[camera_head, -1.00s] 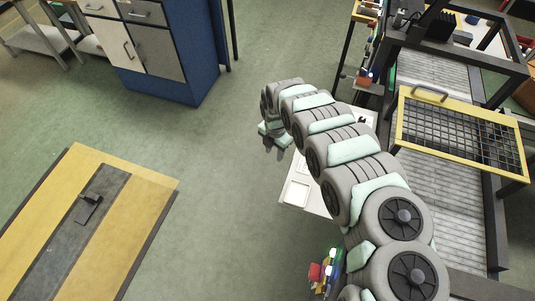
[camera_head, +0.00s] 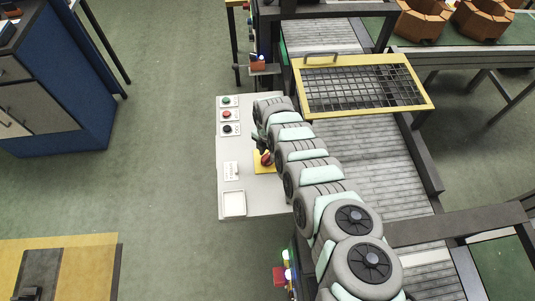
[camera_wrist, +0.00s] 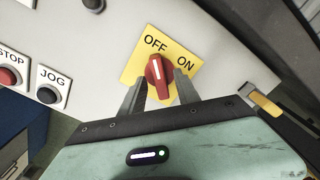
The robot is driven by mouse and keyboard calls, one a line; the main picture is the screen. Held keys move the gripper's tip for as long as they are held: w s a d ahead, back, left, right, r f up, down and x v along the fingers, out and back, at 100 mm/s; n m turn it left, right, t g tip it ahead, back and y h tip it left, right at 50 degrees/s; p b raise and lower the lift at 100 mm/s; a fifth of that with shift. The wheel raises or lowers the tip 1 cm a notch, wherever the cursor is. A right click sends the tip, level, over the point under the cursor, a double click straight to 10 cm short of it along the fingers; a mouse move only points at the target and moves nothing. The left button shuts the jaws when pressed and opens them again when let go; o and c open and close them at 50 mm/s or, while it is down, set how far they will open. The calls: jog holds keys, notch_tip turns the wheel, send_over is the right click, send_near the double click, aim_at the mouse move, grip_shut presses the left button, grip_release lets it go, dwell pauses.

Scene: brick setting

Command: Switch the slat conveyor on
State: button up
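The red rotary switch knob (camera_wrist: 159,78) sits on a yellow plate (camera_wrist: 133,66) marked OFF and ON. Its white mark points up toward the OFF side in the wrist view. My gripper (camera_wrist: 160,92) is open, with one finger on each side of the knob's lower part; I cannot tell whether they touch it. In the head view the knob (camera_head: 266,159) shows beside my arm, on the white control panel (camera_head: 262,204). My arm hides part of the panel there. The slat conveyor (camera_head: 355,155) runs to the right of the panel.
The STOP button (camera_wrist: 8,76) and JOG button (camera_wrist: 48,94) are left of the switch. A yellow-framed mesh guard (camera_head: 310,107) spans the conveyor. A blue cabinet (camera_head: 85,135) stands at the left, with open green floor (camera_head: 165,150) between.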

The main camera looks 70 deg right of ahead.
grip_shut()
dwell(0.4)
